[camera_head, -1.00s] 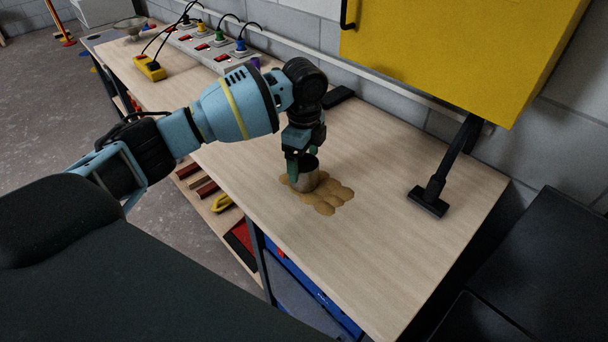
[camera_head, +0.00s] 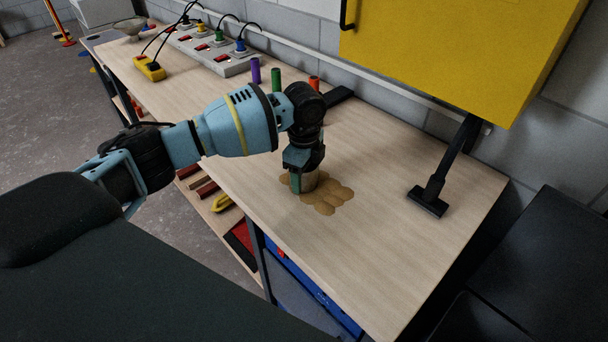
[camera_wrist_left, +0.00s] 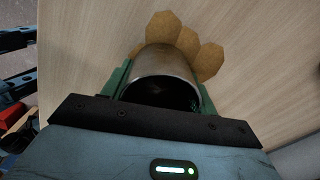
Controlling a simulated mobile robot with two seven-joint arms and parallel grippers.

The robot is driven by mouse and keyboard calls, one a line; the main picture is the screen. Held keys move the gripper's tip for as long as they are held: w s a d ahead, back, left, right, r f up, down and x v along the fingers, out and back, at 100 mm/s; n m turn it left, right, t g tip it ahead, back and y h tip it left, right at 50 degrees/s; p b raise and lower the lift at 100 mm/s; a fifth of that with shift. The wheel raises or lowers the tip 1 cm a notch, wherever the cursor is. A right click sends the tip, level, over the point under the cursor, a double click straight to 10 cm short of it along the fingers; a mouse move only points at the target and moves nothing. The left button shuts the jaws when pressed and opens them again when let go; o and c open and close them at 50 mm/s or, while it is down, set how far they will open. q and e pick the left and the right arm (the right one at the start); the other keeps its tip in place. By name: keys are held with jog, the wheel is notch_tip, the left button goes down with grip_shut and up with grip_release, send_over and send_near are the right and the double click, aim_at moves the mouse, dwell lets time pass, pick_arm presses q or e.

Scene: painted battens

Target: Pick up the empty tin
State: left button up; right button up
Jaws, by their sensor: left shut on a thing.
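The empty tin (camera_head: 310,184) is a small metal cylinder with a dark open mouth, upright at the edge of a brown patch (camera_head: 328,203) on the bench. My left gripper (camera_head: 303,187) has come down over it and is shut on it, hiding most of it in the head view. In the left wrist view the tin (camera_wrist_left: 165,64) sits between the green fingers of the left gripper (camera_wrist_left: 161,88), with its dark inside facing the camera. I cannot tell whether it touches the bench. My right gripper is not in view.
The wooden bench (camera_head: 380,240) is clear in front and to the right. Purple (camera_head: 256,71), green (camera_head: 276,78) and orange (camera_head: 314,83) cylinders stand behind my arm. A black-footed stand (camera_head: 428,202) is at right, below a yellow cabinet (camera_head: 450,50). Power strips (camera_head: 215,52) lie at the back left.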

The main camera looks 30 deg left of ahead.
pick_arm(q)
jog(key=shift+r, duration=0.1)
